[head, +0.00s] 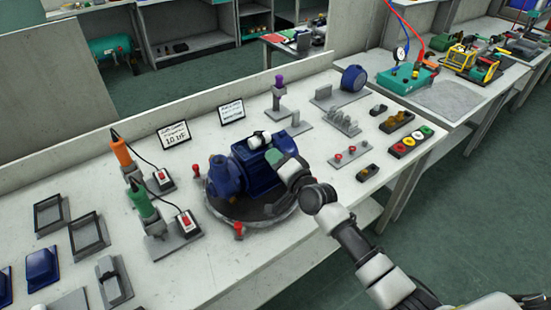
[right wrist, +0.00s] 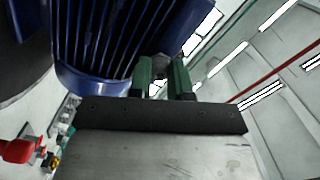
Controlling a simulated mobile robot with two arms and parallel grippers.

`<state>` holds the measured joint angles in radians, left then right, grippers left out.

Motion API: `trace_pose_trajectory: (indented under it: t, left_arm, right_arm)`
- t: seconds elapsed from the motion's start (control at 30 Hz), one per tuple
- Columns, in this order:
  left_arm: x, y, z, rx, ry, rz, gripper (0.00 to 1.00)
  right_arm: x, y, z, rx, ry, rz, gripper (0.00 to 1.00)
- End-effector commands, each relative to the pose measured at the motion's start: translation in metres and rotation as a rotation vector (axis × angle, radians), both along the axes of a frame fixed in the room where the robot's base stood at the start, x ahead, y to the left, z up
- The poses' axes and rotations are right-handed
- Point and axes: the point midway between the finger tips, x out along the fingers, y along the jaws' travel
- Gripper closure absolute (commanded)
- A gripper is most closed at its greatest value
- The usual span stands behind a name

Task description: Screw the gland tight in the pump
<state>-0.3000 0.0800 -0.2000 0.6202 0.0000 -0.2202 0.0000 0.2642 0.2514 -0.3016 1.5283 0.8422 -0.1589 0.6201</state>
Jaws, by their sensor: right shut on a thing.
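The blue pump (head: 262,178) stands on a dark round turntable (head: 222,207) on the bench. Its ribbed blue body (right wrist: 120,45) fills the upper left of the right wrist view. My right gripper (head: 275,157) reaches to the pump's upper side from the right. In the right wrist view its two green fingers (right wrist: 161,72) are shut on a small grey piece, probably the gland (right wrist: 160,66), beside the blue body. Most of that piece is hidden by the fingers, and I cannot tell how deep it sits. My left gripper is not in view.
Orange (head: 121,150) and green (head: 142,202) corded tools stand left of the pump. A red-handled clamp (head: 239,230) sits at the turntable's front edge. Grey racks and small parts (head: 342,122) lie to the right.

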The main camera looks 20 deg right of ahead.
Motion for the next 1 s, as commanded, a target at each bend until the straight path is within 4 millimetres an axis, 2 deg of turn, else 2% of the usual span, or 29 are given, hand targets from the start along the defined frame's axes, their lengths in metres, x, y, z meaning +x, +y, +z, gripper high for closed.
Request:
trace_pose_trajectory:
  t: [0.13,0.4,0.63,0.67,0.8,1.0]
  left_arm:
    - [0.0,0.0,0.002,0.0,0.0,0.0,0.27]
    - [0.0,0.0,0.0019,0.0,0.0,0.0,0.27]
    - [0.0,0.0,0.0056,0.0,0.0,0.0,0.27]
    - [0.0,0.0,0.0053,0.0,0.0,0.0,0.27]
    - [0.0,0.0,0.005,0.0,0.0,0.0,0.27]
    - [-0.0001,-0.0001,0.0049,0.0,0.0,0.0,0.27]
  right_arm:
    - [0.0005,-0.0006,-0.0007,0.209,0.08,-0.002,1.0]
    - [0.0004,-0.0009,-0.0012,0.241,0.093,-0.002,1.0]
    - [0.0005,-0.0009,-0.002,0.512,0.198,-0.002,1.0]
    - [0.0004,-0.001,-0.0023,0.512,0.198,-0.002,0.8]
    - [0.0004,-0.0007,-0.0024,0.507,0.196,-0.001,0.58]
    - [-0.0001,-0.0003,-0.0039,0.505,0.199,-0.001,0.57]
